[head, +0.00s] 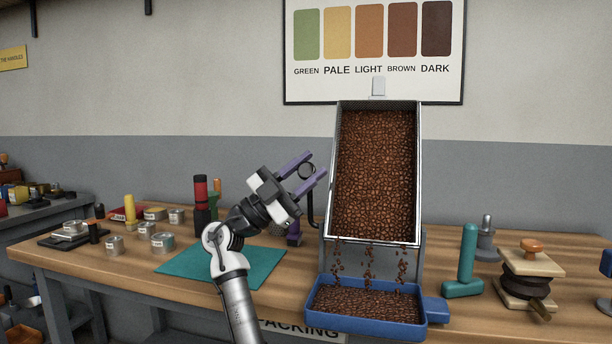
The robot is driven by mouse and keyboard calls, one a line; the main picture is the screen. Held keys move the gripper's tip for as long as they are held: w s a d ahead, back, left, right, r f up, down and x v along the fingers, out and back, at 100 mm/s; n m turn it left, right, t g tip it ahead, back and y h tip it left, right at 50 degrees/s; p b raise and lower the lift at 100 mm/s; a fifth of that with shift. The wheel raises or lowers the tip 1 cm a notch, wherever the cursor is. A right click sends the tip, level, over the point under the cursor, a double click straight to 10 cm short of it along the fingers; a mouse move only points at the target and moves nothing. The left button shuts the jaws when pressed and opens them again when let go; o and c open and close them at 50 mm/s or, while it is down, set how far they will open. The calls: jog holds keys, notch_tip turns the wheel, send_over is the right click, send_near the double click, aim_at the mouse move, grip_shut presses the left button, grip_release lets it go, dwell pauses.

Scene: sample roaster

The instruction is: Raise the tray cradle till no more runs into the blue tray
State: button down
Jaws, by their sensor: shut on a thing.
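The tray cradle (331,190) is a metal-edged tray, steeply tilted with its lower end toward me. It is full of brown beans (377,170). Beans fall in several thin streams from its lower lip into the blue tray (372,328) below. The blue tray stands on the bench and holds a layer of beans. How the knob joins the cradle is hard to see.
A colour chart (374,90) hangs behind the cradle. Left on the bench (70,255) are a teal mat (190,266), several tins (163,242) and a red-and-black cylinder (201,200). To the right are a teal L-shaped piece (467,262) and a wooden grinder-like device (529,262).

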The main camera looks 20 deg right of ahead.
dwell(0.3)
jog(key=c, duration=1.1)
grip_release()
jog(key=v, duration=1.3)
jog(key=shift+a+f+b, duration=0.2)
jog(key=shift+a+b, duration=0.1)
jog(key=shift+b, duration=0.05)
jog(key=shift+w, duration=0.1)
